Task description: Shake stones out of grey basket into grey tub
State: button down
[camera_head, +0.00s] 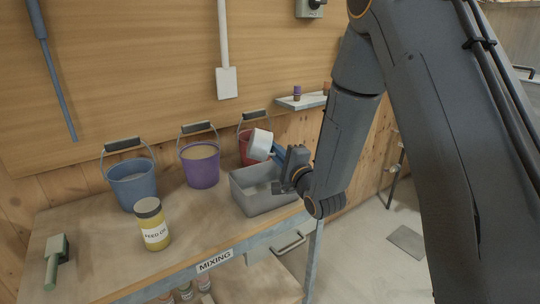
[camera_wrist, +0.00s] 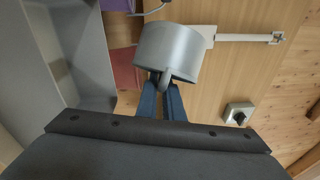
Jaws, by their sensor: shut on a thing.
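My gripper (camera_head: 279,153) has its blue fingers shut on the handle of a small grey, round, cup-like vessel (camera_head: 260,144), perhaps the task's grey basket. In the wrist view my gripper (camera_wrist: 161,92) holds the vessel (camera_wrist: 168,50) by a handle on its near side. The vessel looks tilted, above the back part of the grey tub (camera_head: 268,204). The tub is rectangular and stands at the bench's right end; its grey wall shows at left in the wrist view (camera_wrist: 75,50). No stones can be made out; the vessel's inside is hidden.
Blue (camera_head: 133,187), purple (camera_head: 201,167) and red (camera_head: 245,147) buckets stand along the wall. A small shelf (camera_head: 302,101) is behind the tub. The bench's middle is clear.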

jog(key=m+b, duration=0.1)
jog(key=f+m+t+b, duration=0.1)
jog(key=m, duration=0.1)
jog(key=m+t+b, duration=0.1)
jog(key=m, duration=0.1)
jog(key=shift+d+f, duration=0.25)
jog(key=shift+f, duration=0.1)
jog(key=m+b, duration=0.1)
jog(key=m+t+h+b, duration=0.1)
jog(key=m, duration=0.1)
jog(key=m+b, duration=0.1)
jog(key=m, duration=0.1)
jog(key=shift+d+f+t+h, duration=0.1)
jog(key=shift+f+t+h, duration=0.2)
jog(key=shift+f+t, duration=0.1)
jog(key=shift+r, duration=0.15)
